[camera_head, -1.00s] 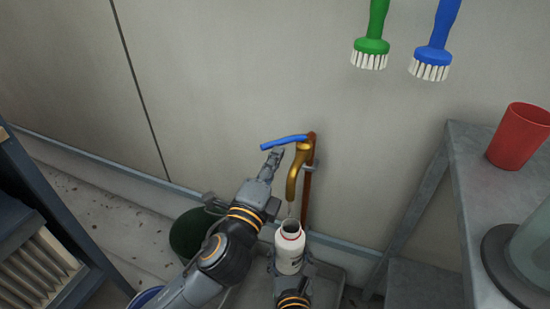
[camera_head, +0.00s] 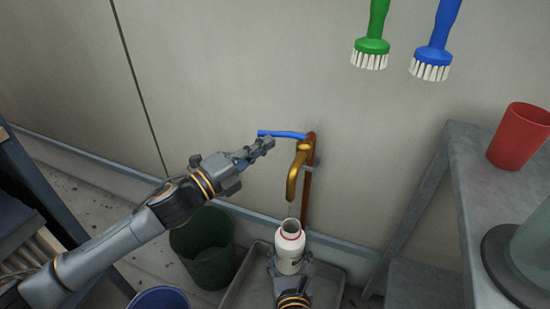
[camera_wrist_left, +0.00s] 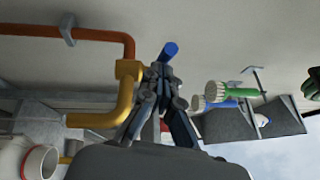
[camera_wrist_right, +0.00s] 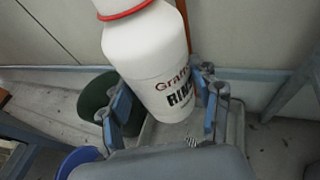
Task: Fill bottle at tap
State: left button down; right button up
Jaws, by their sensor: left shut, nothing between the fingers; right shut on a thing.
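The brass tap (camera_head: 293,180) on the wall has a blue lever (camera_head: 280,134) pointing left. A white bottle (camera_head: 290,252) with an open top and red neck ring stands upright under the spout. My right gripper (camera_wrist_right: 168,98) is shut around the bottle's body. My left gripper (camera_head: 268,143) is shut and empty, its tips just below the lever's left part. In the left wrist view the blue lever end (camera_wrist_left: 170,49) shows just beyond the fingertips; contact is unclear.
A grey tray (camera_head: 235,294) lies below the bottle. A dark green bucket (camera_head: 205,255) and a blue bucket (camera_head: 160,298) stand at left. A grey shelf (camera_head: 460,170) with a red cup (camera_head: 520,137) is at right. Green (camera_head: 371,45) and blue (camera_head: 434,55) brushes hang above.

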aim_at(260, 136)
pick_arm(q)
jog(key=w+m+g+h, duration=0.2)
jog(key=w+g, duration=0.1)
jog(key=shift+a+m+h, duration=0.3)
jog(key=shift+a+h, duration=0.05)
jog(key=shift+h, duration=0.05)
jog(key=shift+w, duration=0.2)
pick_arm(e)
jog(key=shift+r, duration=0.1)
pick_arm(q)
jog(key=shift+s+a, duration=0.1)
